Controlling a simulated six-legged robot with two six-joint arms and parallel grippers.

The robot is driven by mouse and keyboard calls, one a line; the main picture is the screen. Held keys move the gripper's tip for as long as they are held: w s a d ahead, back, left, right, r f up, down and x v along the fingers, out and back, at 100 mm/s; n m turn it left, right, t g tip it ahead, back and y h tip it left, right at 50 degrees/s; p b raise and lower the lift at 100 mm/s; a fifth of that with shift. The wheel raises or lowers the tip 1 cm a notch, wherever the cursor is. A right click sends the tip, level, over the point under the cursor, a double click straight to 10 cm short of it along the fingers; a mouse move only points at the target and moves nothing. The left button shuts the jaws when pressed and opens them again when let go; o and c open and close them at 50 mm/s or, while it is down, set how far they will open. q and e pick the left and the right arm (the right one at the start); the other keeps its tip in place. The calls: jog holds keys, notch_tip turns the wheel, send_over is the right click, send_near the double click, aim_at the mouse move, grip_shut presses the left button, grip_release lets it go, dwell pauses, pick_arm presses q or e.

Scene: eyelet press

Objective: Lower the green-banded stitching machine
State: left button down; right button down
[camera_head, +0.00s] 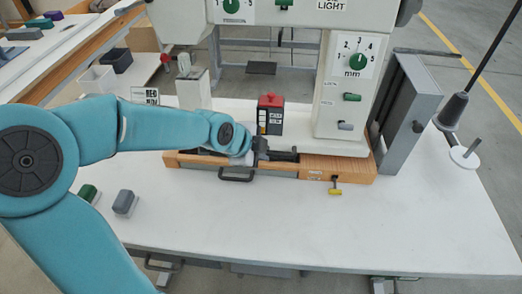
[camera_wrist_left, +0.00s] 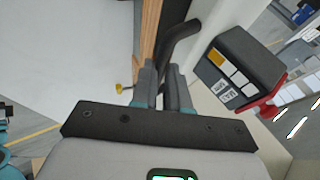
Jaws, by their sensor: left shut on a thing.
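A white stitching machine (camera_head: 340,95) with green-marked dials stands on a wooden base at the back of the table; I cannot make out a green band. My left gripper (camera_head: 262,150) is at the front of this base. It is shut on a black bent lever (camera_wrist_left: 180,45), which rises from between the fingers in the left wrist view, where the gripper (camera_wrist_left: 162,85) also shows. In the head view the lever is mostly hidden by my arm and gripper. My right gripper is in neither view.
A black box with a red top (camera_head: 270,115) stands just behind the gripper. A grey block (camera_head: 124,202) and a green block (camera_head: 88,193) lie at left. The front table is clear.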

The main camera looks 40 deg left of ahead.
pick_arm(q)
jog(key=shift+s+d+f+b, duration=0.25)
jog(key=shift+s+f+b, duration=0.15)
jog(key=shift+f, duration=0.25)
jog(key=c, duration=1.3)
grip_release()
jog(key=shift+o, duration=0.9)
jog(key=shift+s+d+r, duration=0.1)
jog(key=shift+r, duration=0.05)
jog(key=v, duration=1.6)
jog(key=shift+p, duration=0.4)
jog(key=shift+r, duration=0.1)
